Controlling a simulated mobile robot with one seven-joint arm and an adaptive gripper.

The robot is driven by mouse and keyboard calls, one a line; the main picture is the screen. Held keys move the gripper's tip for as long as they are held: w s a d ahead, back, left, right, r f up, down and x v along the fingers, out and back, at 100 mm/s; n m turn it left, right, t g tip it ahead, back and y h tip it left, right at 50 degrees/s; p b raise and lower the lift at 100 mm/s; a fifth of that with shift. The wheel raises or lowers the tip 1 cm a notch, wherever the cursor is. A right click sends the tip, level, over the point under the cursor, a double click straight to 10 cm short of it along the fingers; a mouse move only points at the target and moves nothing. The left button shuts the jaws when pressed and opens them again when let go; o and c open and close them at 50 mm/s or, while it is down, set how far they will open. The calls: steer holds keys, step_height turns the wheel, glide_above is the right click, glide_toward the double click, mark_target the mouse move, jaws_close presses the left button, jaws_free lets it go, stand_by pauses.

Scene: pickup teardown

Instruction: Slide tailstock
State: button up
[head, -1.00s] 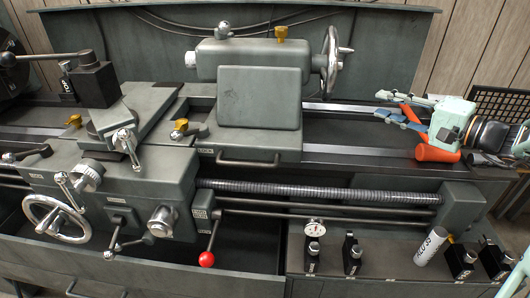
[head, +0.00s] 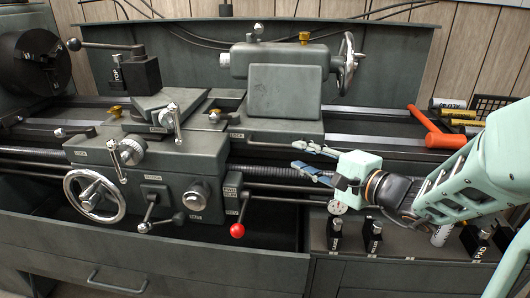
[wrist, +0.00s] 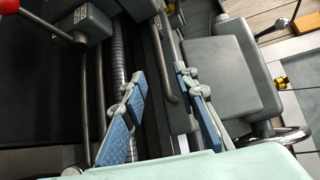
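My gripper (head: 296,156) is open and empty, in front of the base near the handle's right end. In the wrist view, the handle (wrist: 166,68) appears between and ahead of my spread fingers (wrist: 161,82), and the tailstock body (wrist: 221,77) is to the right. I see no contact.
The carriage (head: 150,165) with its tool post stands close to the tailstock's left. The bed rails (head: 375,142) are clear just to the right. An orange-handled tool (head: 440,135) lies further right. Small labelled blocks and a dial gauge stand on the lower shelf (head: 350,268).

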mark_target(278, 146)
steer(key=b+x, duration=0.1)
steer(key=x, duration=0.9)
steer(key=shift+w, duration=0.25)
steer(key=shift+c, duration=0.3)
jaws_close()
